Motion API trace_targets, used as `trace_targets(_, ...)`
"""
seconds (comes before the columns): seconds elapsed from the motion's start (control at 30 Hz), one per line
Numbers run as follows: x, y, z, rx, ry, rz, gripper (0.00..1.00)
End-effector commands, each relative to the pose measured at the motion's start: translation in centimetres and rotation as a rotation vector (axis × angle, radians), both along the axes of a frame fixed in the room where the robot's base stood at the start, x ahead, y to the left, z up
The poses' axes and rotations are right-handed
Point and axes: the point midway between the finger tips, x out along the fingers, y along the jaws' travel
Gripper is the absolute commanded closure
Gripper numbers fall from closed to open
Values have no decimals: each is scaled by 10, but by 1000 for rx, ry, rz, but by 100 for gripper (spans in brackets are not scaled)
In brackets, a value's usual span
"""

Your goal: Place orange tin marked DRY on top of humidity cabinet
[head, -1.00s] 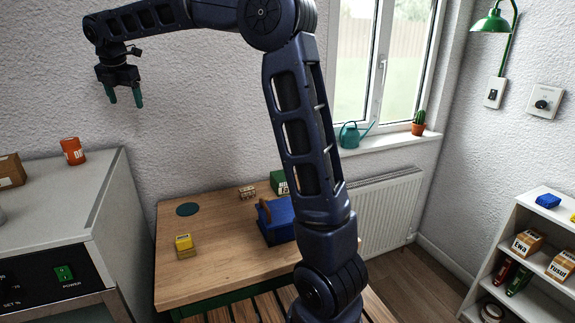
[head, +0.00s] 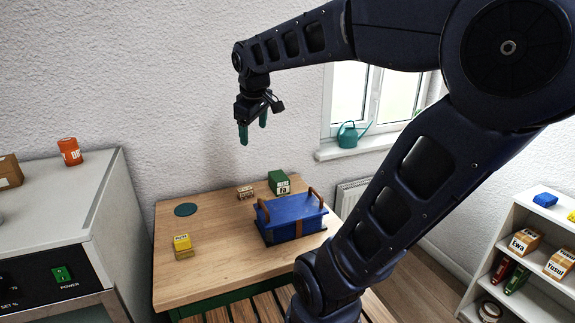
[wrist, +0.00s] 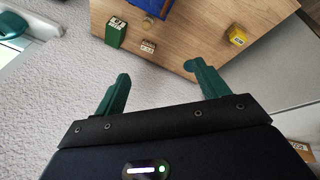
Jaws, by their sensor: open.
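The orange tin (head: 69,151) stands upright on the top of the grey humidity cabinet (head: 62,205), near its back right corner. Dark lettering shows on the tin, only partly readable. My gripper (head: 254,132) is open and empty, raised in the air above the back of the wooden table, well to the right of the tin and cabinet. In the wrist view my gripper's green fingers (wrist: 160,88) are spread with nothing between them. I cannot make out the tin in the wrist view.
A brown box (head: 9,172) stands on the cabinet's left. Shelves (head: 530,233) stand at right.

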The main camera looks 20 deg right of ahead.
Motion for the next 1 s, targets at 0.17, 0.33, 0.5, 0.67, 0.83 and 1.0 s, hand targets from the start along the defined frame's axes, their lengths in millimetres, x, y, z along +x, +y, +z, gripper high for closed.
trace_targets(0.17,-53,-36,-37,147,-27,-310,27)
trace_targets(0.33,-87,-54,-65,257,-43,-523,27)
trace_targets(0.5,-100,-60,-79,304,-46,-614,27)
trace_targets(0.67,-101,-60,-80,310,-46,-624,27)
trace_targets(0.83,-101,-60,-80,309,-46,-622,27)
trace_targets(1.0,-101,-60,-79,308,-46,-621,27)
